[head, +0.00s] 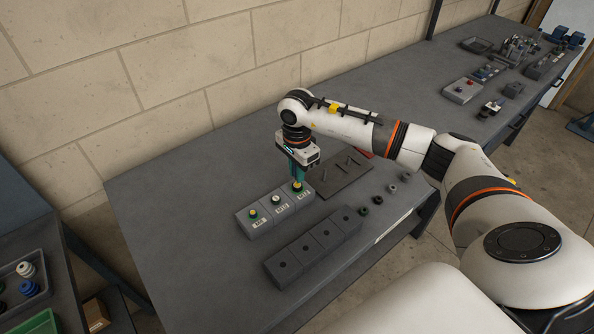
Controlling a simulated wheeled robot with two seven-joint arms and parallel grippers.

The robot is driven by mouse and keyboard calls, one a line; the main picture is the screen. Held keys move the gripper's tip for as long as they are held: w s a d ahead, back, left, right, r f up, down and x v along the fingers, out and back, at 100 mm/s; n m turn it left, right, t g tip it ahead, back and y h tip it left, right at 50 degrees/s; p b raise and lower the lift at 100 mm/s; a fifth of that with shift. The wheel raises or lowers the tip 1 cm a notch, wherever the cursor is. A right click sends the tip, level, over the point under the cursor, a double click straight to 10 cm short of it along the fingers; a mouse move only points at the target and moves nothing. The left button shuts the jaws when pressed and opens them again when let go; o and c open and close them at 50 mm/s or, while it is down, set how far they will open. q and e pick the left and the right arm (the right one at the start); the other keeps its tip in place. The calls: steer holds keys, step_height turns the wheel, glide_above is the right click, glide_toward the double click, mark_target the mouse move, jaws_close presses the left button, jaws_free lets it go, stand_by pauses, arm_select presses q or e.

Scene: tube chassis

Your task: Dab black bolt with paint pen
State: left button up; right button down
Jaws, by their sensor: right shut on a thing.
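My right gripper (298,176) points down over the right end of a grey block row (262,226) with white labels. Its teal fingers are shut on a small yellow and dark piece (297,187) at the right block. I cannot tell whether this piece is still seated in the block. A green and yellow piece (253,214) stands in the left block and a white-topped piece (276,202) in the middle one. Several small dark round parts (378,199) lie in a line on the bench to the right. I cannot pick out the black bolt or the paint pen for certain. My left gripper is not in view.
A longer row of dark blocks with holes (313,246) stands in front. A dark plate with thin rods (340,175) lies behind the gripper. The bench (170,215) is clear at left. Trays of parts (24,282) stand at lower left; fixtures (463,91) stand far right.

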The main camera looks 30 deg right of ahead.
steer(key=shift+r, duration=0.3)
steer(key=shift+b, duration=0.45)
stand_by(0.5)
steer(key=shift+f, duration=0.1)
stand_by(0.3)
steer(key=shift+f+b, duration=0.55)
steer(key=shift+b, duration=0.05)
steer(key=shift+r, duration=0.2)
steer(key=shift+r, duration=0.45)
